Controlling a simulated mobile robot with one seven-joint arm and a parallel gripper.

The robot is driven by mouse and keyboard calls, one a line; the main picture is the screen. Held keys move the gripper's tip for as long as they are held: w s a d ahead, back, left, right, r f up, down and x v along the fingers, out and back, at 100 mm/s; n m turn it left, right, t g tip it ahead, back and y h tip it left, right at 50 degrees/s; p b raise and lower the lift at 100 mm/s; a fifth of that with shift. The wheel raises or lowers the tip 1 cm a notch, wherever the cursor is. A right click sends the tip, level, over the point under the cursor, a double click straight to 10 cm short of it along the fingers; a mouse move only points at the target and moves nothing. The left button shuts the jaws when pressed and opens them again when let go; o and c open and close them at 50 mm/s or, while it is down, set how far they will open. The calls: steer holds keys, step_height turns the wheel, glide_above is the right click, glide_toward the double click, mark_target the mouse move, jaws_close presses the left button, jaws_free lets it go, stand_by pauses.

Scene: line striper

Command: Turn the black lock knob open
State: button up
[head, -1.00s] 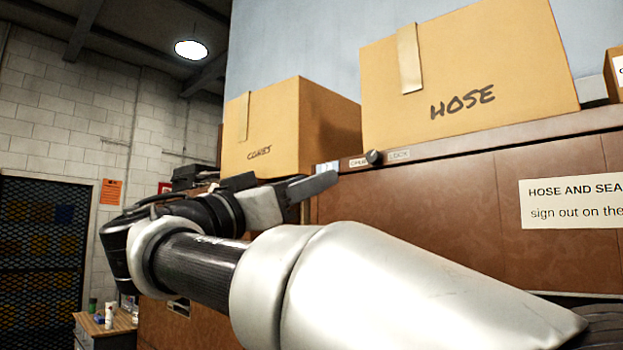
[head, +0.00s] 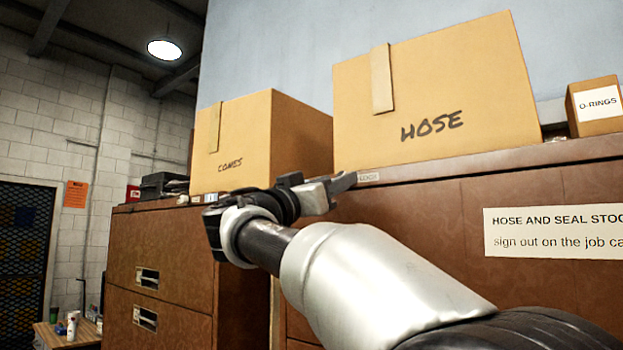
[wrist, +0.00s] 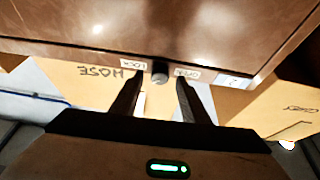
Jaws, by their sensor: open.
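The black lock knob (wrist: 159,72) is on the top edge strip of the brown cabinet (wrist: 170,25), between a LOCK label (wrist: 138,64) and an OPEN label (wrist: 187,72) in the upside-down wrist view. My gripper (wrist: 160,84) is open, with one finger to each side of the knob's line. I cannot tell whether the tips reach around it; no contact is visible. In the head view my gripper (head: 343,183) is in front of the cabinet's top edge and hides the knob. The LOCK label (head: 368,177) shows just right of the fingertips.
A HOSE box (head: 440,110) and a CONES box (head: 240,150) stand on the cabinet tops, just behind the edge. A small O-RINGS box (head: 598,103) is at the right. A paper sign (head: 550,232) is on the cabinet front.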

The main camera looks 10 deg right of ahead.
steer(key=shift+w+d+r, duration=0.1)
steer(key=shift+w+d, duration=0.05)
steer(key=shift+d, duration=0.05)
jaws_close()
